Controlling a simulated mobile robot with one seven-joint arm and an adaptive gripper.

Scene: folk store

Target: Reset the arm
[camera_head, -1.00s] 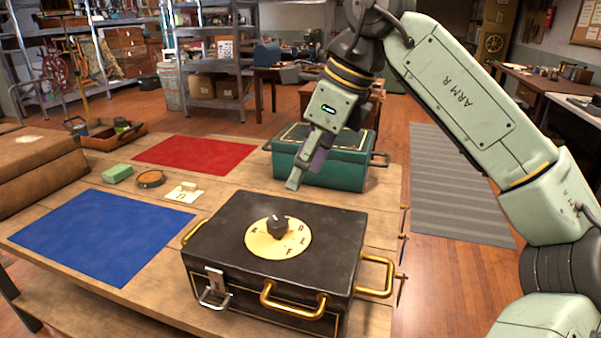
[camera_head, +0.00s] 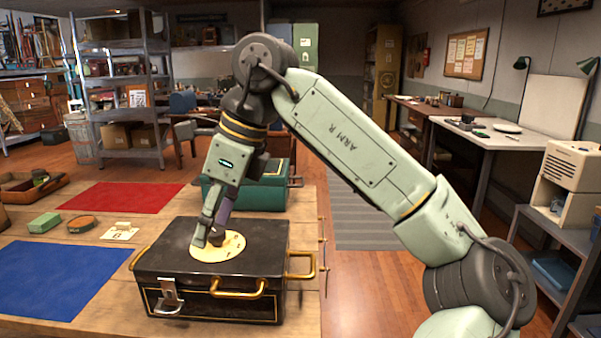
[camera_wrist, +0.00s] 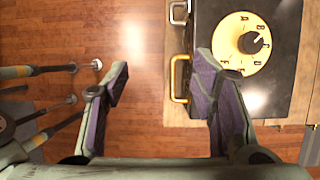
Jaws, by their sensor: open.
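My arm reaches in from the right in the head view and bends down over the wooden table. My gripper (camera_head: 208,236) appears in front of the dial area of the black case (camera_head: 215,262) there. In the wrist view my gripper (camera_wrist: 160,88) is open and empty, its purple-padded fingers wide apart. Wooden floor and the table edge show between them. The black case (camera_wrist: 284,83) lies to the right of the fingers, with its cream dial plate (camera_wrist: 241,62) and dark knob (camera_wrist: 250,42) in plain sight.
A green case (camera_head: 262,195) stands behind the black one. A red mat (camera_head: 120,196), a blue mat (camera_head: 60,279), a green block (camera_head: 44,223) and a round tin (camera_head: 81,224) lie at left. White side table (camera_head: 490,132) stands further right.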

